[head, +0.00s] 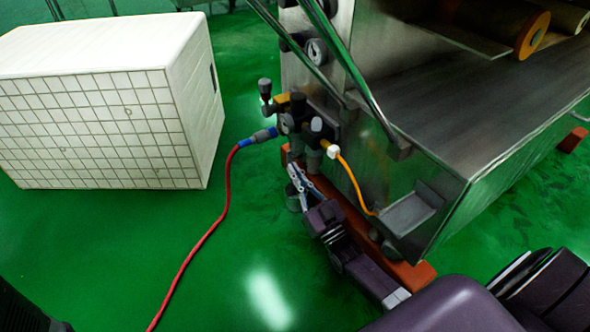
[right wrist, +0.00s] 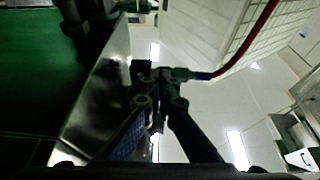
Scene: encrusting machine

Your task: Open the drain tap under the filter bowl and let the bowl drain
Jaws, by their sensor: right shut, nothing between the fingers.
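The filter and regulator assembly (head: 290,118) is mounted at the machine's left corner, with dark knobs and a gauge. The grey filter bowl (head: 313,158) hangs below it. My right gripper (head: 294,176) is shut and empty, just under the bowls. In the right wrist view, its fingers (right wrist: 158,105) come together below the dark assembly (right wrist: 152,75). The drain tap is too small and dark to make out, and I cannot tell whether the fingers touch it. My left gripper is not in view.
A red hose (head: 222,210) with a blue connector joins the assembly from the left. A yellow hose (head: 350,180) runs to the steel machine (head: 420,100). A grey cup-like thing (head: 293,200) is below the gripper.

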